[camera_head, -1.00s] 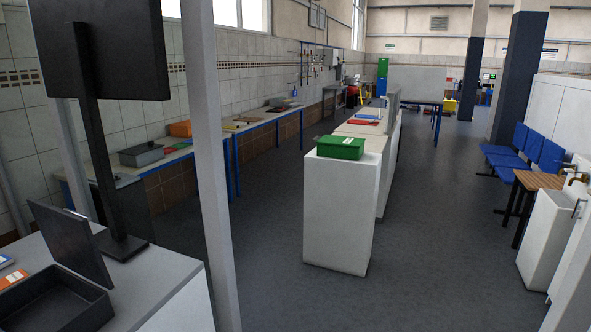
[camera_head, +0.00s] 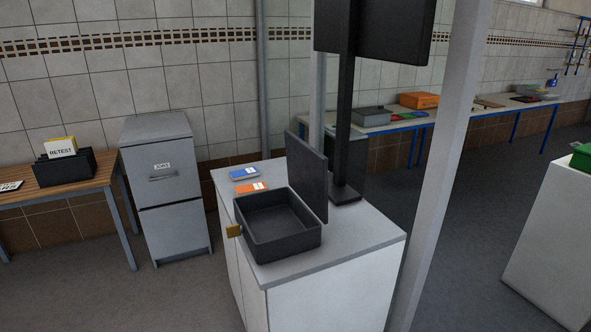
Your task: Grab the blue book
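A small flat blue item (camera_head: 243,173) with a white label, which looks like the blue book, lies on the white cabinet top (camera_head: 349,240) near its back left corner. An orange item (camera_head: 251,188) of similar shape lies just in front of it. A black open box (camera_head: 276,240) with its lid (camera_head: 307,174) raised stands in front of the orange item and looks empty inside. Neither of my grippers shows in the head view.
A grey post (camera_head: 441,165) stands at the cabinet's right. A monitor on a black stand (camera_head: 345,120) is on the cabinet's back. A grey filing cabinet (camera_head: 168,190) and a wooden table (camera_head: 75,192) stand to the left. Floor in front left is clear.

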